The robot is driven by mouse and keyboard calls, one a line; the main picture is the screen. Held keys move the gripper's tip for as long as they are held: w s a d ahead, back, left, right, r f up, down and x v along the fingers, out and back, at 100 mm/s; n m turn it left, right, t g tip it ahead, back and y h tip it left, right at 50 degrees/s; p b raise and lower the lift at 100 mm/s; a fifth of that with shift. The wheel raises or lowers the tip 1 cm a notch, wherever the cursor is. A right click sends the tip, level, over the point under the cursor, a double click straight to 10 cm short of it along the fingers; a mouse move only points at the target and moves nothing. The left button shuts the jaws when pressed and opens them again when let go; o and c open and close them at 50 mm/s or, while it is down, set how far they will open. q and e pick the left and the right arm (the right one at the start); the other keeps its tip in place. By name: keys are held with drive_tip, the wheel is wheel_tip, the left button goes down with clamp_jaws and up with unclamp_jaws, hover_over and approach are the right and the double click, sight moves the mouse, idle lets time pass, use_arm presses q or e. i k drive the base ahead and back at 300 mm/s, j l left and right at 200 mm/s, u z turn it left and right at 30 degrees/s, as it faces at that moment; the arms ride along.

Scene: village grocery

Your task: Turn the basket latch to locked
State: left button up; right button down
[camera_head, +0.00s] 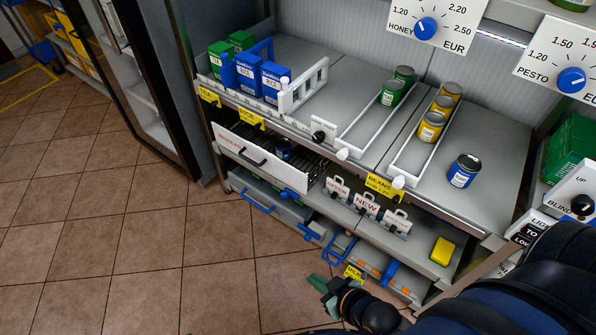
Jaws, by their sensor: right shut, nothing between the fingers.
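A pull-out wire basket with a white front (232,145) and a black handle stands partly out below the top shelf. A dark blue item (284,153) lies inside it. A small white plate with a black knob (319,135) sits on the shelf edge above the basket's right end. I cannot tell whether this is the basket latch, and its setting is too small to read. My right gripper (320,284) has green fingertips, is shut and empty, and hangs low over the floor in front of the bottom shelf, well below the basket. My left gripper is not in view.
The top shelf holds blue and green boxes (274,81), a white rack (303,86) and several cans (431,125). Small white signs (366,206) stand on the middle shelf. Blue-handled drawers (258,198) are below. The tiled floor (130,240) at left is clear.

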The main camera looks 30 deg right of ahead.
sight(284, 195)
drive_tip(key=z, duration=0.9)
drive_tip(key=i+j+z, duration=0.15)
drive_tip(key=j+z, duration=0.25)
drive_tip(key=i+j+z, duration=0.1)
drive_tip(key=j+z, duration=0.15)
drive_tip(key=z, duration=0.15)
drive_tip(key=j+z, duration=0.35)
drive_tip(key=j, duration=0.55)
drive_tip(key=j+z, duration=0.15)
drive_tip(key=j, duration=1.7)
